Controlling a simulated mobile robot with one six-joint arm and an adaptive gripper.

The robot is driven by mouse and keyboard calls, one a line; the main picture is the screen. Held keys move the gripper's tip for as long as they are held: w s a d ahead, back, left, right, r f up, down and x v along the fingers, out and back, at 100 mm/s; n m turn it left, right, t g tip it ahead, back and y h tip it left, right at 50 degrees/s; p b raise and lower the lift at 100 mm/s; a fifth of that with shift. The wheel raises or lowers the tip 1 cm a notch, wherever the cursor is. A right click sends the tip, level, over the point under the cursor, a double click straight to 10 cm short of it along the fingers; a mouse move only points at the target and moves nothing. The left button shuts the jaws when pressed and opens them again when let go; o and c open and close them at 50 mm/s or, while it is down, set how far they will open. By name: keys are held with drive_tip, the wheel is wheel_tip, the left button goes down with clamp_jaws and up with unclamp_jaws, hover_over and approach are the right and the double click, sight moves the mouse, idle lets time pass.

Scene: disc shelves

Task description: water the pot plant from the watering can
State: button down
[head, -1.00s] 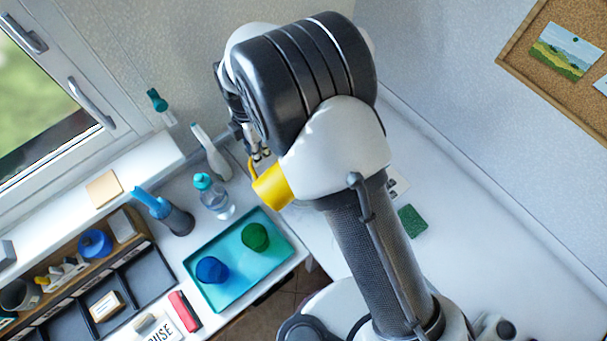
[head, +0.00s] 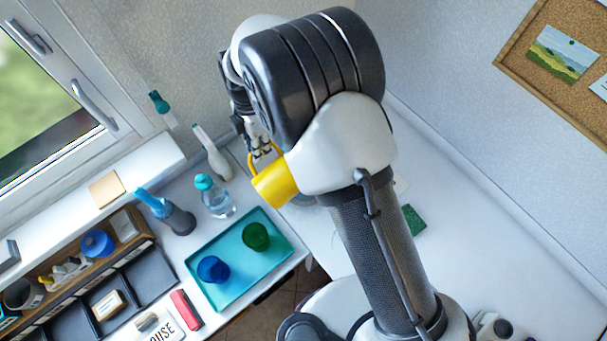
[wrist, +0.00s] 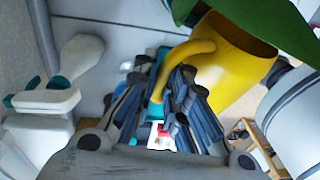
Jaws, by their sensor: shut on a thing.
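The yellow watering can (head: 274,187) is held in the air beside the teal tray in the head view, tilted. In the wrist view the yellow body (wrist: 232,62) and its curved handle fill the upper middle, and its open rim faces up and right. My gripper (head: 262,152) is shut on the handle; in the wrist view its dark fingers (wrist: 168,100) close around the handle's lower part. I cannot make out a spout. A large green leaf (wrist: 275,22) hangs over the can's rim at the top right of the wrist view. The plant's pot is not visible.
The teal tray (head: 209,294) holds a blue cup (head: 212,269) and a green cup (head: 256,237). A clear bottle (head: 216,197), a white bottle (head: 212,153) and a blue-and-grey item (head: 168,212) stand behind it. The white counter (head: 500,265) at right looks largely clear.

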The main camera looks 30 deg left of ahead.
sight(251, 158)
drive_tip(key=s+f+t+b, duration=0.1)
drive_tip(key=s+a+f+t+h+b, duration=0.1)
drive_tip(key=f+t, duration=0.1)
drive_tip(key=shift+a+t+b, duration=0.15)
drive_tip(key=shift+t+b, duration=0.15)
drive_tip(key=shift+s+a+t+h+b, duration=0.1)
drive_tip(key=shift+s+t+h+b, duration=0.1)
drive_tip(key=shift+t+b, duration=0.4)
drive_tip(key=shift+s+a+t+h+b, duration=0.1)
drive_tip(key=shift+s+t+h+b, duration=0.1)
drive_tip(key=shift+t+b, duration=0.35)
drive_tip(key=shift+s+f, duration=0.1)
idle(1.1)
